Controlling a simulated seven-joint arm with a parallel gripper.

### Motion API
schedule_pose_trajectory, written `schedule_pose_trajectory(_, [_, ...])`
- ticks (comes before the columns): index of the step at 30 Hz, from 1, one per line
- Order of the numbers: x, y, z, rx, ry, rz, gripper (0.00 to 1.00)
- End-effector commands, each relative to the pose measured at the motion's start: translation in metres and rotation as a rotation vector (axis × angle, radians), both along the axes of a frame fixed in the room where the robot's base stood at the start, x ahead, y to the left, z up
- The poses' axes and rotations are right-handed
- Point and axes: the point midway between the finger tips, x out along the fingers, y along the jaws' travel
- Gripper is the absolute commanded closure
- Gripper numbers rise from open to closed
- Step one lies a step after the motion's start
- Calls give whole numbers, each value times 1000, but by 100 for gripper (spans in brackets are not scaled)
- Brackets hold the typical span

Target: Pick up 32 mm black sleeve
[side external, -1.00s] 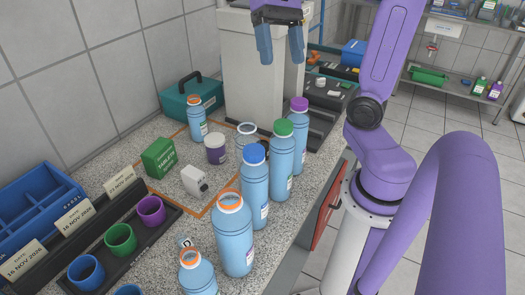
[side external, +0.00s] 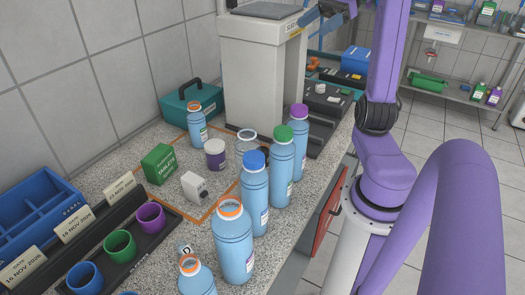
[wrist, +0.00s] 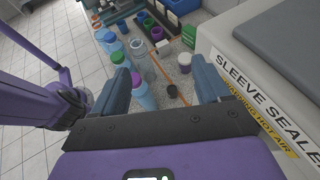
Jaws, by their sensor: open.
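I cannot single out the 32 mm black sleeve for certain. In the wrist view a small dark round piece (wrist: 171,91) lies on the bench near an orange line, between my fingers in the picture and well beyond them; its size cannot be read. My gripper (wrist: 163,74) is open and empty, with blue fingers apart. In the side view my gripper (side external: 325,16) is at the top edge, partly cut off, beside the upper part of the sleeve sealer (side external: 260,75). The sealer's labelled edge (wrist: 255,90) also shows close on the right in the wrist view.
Several blue bottles (side external: 234,245) stand along the bench front. A white jar (side external: 215,155), green box (side external: 158,164) and white box (side external: 194,187) lie behind them. Colored cups (side external: 151,217) sit in a black rack at left. A teal toolbox (side external: 192,104) stands by the wall.

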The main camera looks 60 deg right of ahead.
Motion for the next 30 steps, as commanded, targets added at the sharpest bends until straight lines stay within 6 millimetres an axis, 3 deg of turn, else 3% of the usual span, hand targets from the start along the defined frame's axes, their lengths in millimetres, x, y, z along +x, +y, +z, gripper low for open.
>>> schedule_pose_trajectory(2, [-7, -14, 0, 30, 4, -62, 24])
schedule_pose_trajectory(11, [-4, -9, -30, 25, 4, -45, 24])
schedule_pose_trajectory(23, [-5, -9, -144, 30, 7, -43, 24])
schedule_pose_trajectory(30, [-5, -8, -223, 32, 8, -42, 24])
